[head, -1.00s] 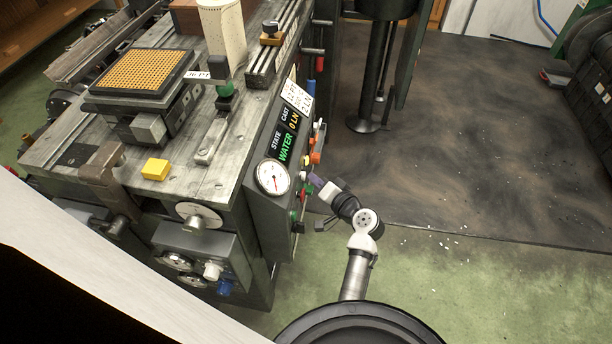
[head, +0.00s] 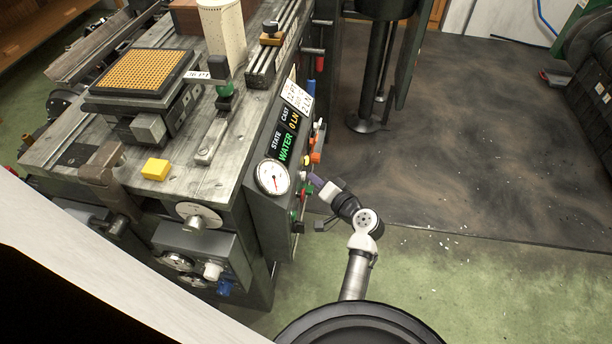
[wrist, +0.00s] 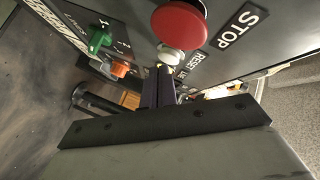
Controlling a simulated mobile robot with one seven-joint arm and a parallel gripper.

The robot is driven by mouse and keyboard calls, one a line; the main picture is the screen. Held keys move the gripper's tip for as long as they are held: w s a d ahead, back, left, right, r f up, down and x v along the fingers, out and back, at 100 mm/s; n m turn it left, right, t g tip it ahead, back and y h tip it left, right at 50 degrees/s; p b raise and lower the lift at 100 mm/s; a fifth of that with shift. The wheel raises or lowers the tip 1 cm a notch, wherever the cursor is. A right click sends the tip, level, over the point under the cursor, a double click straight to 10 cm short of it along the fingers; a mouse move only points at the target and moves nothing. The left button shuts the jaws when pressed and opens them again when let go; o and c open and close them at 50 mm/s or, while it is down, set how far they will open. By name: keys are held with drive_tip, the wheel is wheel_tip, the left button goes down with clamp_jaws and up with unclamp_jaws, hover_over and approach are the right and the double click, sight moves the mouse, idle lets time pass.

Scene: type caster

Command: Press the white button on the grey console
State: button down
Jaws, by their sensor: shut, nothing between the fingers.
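The grey console (head: 262,212) is the dark front panel of the machine in the head view, with a column of small controls on its edge. In the wrist view, a small pale button (wrist: 168,53) shows just below the large red STOP button (wrist: 180,25), which partly hides it. A label reading RESET LINE lies beside it. My gripper (wrist: 159,72) is shut and empty, with its tips close to the pale button; I cannot tell whether they touch it. In the head view, my gripper (head: 317,182) is at the right edge of the console.
A green knob (wrist: 100,37) and an orange knob (wrist: 119,68) stick out left of the fingers. A round gauge (head: 272,177) and a lit WATER display (head: 286,148) are on the console.

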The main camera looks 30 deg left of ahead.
drive_tip(key=shift+a, duration=0.1)
drive_tip(key=shift+s+a, duration=0.15)
drive_tip(key=shift+a, duration=0.2)
idle(0.4)
drive_tip(key=shift+d, duration=0.4)
drive_tip(key=w+d+b, duration=0.2)
drive_tip(key=d, duration=0.3)
drive_tip(key=shift+d, duration=0.4)
idle(0.7)
